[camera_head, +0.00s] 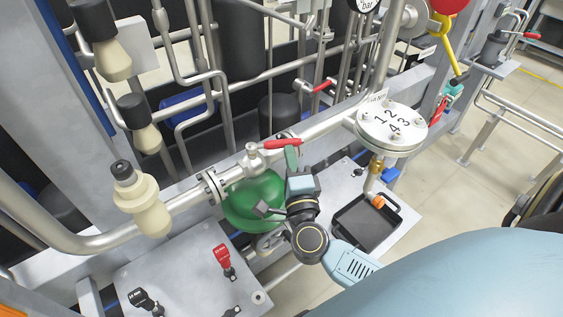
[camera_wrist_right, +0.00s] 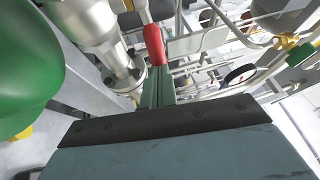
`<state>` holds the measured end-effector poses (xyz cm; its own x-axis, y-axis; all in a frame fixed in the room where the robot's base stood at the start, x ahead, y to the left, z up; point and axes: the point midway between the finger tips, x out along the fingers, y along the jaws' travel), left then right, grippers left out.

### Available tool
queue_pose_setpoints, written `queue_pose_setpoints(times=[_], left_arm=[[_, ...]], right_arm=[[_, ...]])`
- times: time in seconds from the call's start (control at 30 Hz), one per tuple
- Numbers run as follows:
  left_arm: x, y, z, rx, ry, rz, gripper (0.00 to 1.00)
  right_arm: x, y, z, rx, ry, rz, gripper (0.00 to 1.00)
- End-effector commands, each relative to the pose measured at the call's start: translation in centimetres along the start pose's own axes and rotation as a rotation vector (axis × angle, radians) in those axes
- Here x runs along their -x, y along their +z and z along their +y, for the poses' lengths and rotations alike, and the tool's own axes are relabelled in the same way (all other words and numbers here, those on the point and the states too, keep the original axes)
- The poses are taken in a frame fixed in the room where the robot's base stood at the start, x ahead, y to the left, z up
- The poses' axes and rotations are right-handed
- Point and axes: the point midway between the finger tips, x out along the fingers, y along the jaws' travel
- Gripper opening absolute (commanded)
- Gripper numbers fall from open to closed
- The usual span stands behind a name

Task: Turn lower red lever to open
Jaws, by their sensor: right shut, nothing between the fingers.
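The lower red lever (camera_head: 282,144) sits on a valve (camera_head: 253,158) on the thick silver pipe, its handle pointing right along the pipe in the head view. My right gripper (camera_head: 291,152) is at the handle's outer end, its green fingers shut with nothing between them. In the right wrist view the red handle (camera_wrist_right: 154,44) lies just beyond the fingertips (camera_wrist_right: 160,70); I cannot tell whether they touch. My left gripper is not in view.
A green round vessel (camera_head: 252,202) is below the pipe. Another red lever (camera_head: 322,86) is higher up. A numbered white flange (camera_head: 391,126) and a black tray (camera_head: 367,222) are right of my gripper. A red handle (camera_head: 222,256) stands on the lower plate.

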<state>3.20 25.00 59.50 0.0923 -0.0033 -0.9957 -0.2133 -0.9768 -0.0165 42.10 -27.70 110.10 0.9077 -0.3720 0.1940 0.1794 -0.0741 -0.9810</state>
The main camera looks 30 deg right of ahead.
Motion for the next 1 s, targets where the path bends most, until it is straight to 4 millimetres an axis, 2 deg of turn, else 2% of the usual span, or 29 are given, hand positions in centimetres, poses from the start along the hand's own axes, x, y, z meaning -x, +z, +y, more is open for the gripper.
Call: queue_pose_setpoints(times=[0.47,1.0], left_arm=[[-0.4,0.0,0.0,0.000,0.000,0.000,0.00],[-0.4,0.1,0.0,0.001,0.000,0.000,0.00]], right_arm=[[-3.3,-1.1,0.7,-0.066,-0.002,-0.365,0.00],[-4.4,-1.0,0.8,-0.072,-0.003,-0.355,0.00]])
